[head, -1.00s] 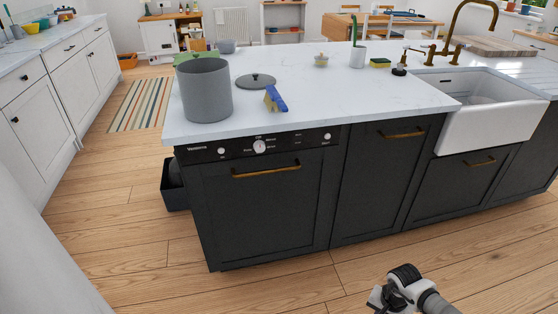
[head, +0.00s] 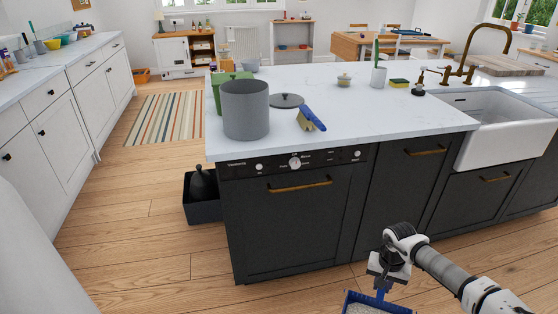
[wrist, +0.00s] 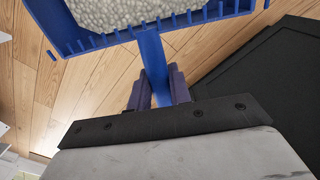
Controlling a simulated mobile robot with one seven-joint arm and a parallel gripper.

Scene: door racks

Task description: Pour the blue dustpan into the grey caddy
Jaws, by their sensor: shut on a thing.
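The blue dustpan (head: 347,303) is at the bottom edge of the head view, partly cut off, in front of the island. In the wrist view the dustpan (wrist: 235,10) holds a heap of pale granules. My gripper (wrist: 158,90) is shut on its narrow blue handle; my gripper also shows in the head view (head: 382,284). The grey caddy (head: 246,112) looks to be the tall grey cylinder standing upright at the island's near left corner. Its inside bottom is hidden. My gripper and the dustpan are well below and right of it, apart from it.
A grey lid (head: 287,100) and a blue brush (head: 311,118) lie right of the caddy. A green container (head: 216,95) stands behind it. The island's dark front (head: 290,225) is close. A dark box (head: 203,211) sits on the floor at its left end.

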